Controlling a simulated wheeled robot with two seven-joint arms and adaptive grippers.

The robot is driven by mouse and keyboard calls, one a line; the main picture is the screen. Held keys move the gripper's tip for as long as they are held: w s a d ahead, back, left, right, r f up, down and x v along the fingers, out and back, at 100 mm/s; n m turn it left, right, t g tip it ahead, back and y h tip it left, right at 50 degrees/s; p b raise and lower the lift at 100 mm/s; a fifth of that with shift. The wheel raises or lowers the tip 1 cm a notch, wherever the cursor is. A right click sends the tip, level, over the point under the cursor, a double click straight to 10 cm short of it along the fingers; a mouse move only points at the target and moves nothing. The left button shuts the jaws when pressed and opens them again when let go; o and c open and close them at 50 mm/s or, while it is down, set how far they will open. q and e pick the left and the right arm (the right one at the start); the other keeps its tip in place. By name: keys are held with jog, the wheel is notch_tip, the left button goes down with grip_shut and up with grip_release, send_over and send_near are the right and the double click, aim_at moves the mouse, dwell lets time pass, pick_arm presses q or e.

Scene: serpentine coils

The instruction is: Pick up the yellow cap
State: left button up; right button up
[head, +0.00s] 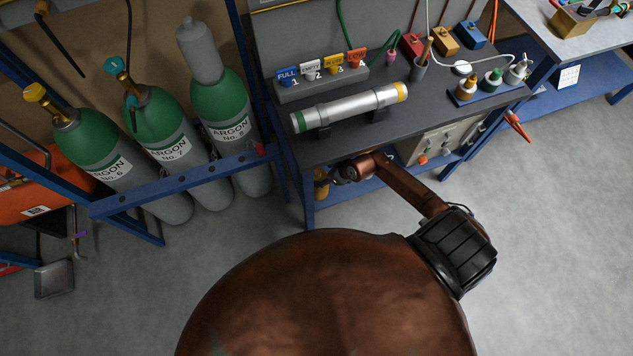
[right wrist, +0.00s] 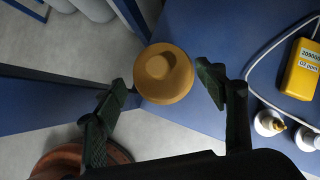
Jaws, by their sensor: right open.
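A round, domed yellow-tan cap (right wrist: 163,73) sits at the corner of the blue lower shelf in the right wrist view. In the head view the cap (head: 320,184) shows as a small yellow-brown shape under the bench's front left edge. My right gripper (head: 338,175) is beside it, its arm reaching in under the bench top. In the right wrist view the right gripper (right wrist: 167,84) is open, with the cap between the lines of its two dark fingers. A small gap shows on each side of it. My left gripper is out of view.
The blue shelf (right wrist: 205,35) holds a yellow meter (right wrist: 302,68) and white fittings to the right. A blue upright (right wrist: 50,105) is at the left. Above is the dark bench top (head: 350,139) with a silver tube (head: 350,106). Argon cylinders (head: 150,130) stand left.

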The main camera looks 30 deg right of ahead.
aim_at(318, 173)
jog(key=w+f, duration=0.1)
jog(key=w+a+f+b, duration=0.1)
jog(key=shift+w+f, duration=0.35)
jog(key=shift+w, duration=0.05)
jog(key=shift+c, duration=0.3)
